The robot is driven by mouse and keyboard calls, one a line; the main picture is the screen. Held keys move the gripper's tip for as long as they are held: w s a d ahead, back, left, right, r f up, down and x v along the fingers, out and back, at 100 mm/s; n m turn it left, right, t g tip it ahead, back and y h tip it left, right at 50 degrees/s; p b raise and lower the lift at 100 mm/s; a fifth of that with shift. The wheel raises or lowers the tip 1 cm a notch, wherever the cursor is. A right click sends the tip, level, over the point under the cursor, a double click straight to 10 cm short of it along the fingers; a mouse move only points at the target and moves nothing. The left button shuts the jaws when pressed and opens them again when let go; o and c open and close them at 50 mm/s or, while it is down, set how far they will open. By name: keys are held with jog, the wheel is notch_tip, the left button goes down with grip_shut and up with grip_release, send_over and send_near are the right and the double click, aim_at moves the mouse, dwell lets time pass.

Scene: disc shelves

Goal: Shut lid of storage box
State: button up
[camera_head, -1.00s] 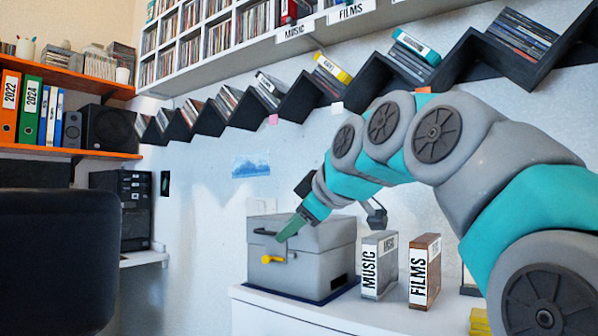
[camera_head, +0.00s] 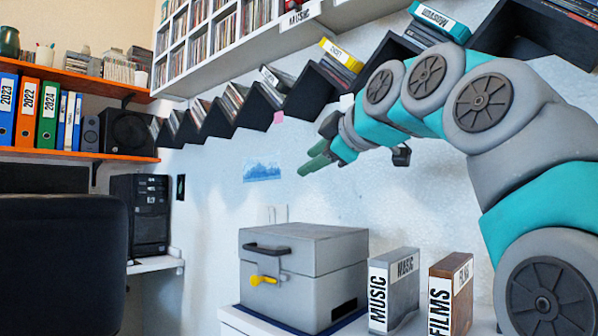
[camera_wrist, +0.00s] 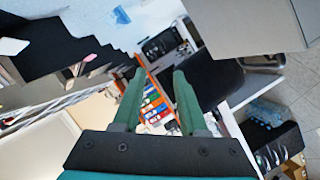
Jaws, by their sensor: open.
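The grey storage box (camera_head: 305,283) stands on the white cabinet in the head view. Its lid (camera_head: 300,240) lies level on the body and looks shut, with a dark handle (camera_head: 266,249) at the front. A yellow latch (camera_head: 264,280) hangs on the front face. My gripper (camera_head: 316,160) is up above the box, clear of the lid, and points left. In the wrist view my gripper (camera_wrist: 157,85) has its two green fingers spread with nothing between them.
A grey MUSIC case (camera_head: 393,290) and a brown FILMS case (camera_head: 452,293) stand right of the box. Black zigzag shelves (camera_head: 305,92) with discs run along the wall above my gripper. A dark chair (camera_head: 62,262) is at left.

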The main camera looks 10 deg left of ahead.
jog(key=x, duration=0.7)
jog(key=shift+a+p, duration=0.2)
jog(key=shift+p, duration=0.2)
jog(key=shift+w+f, duration=0.15)
grip_shut()
dwell(0.8)
jog(key=c, duration=0.6)
grip_release()
jog(key=o, duration=0.6)
jog(key=shift+d, duration=0.1)
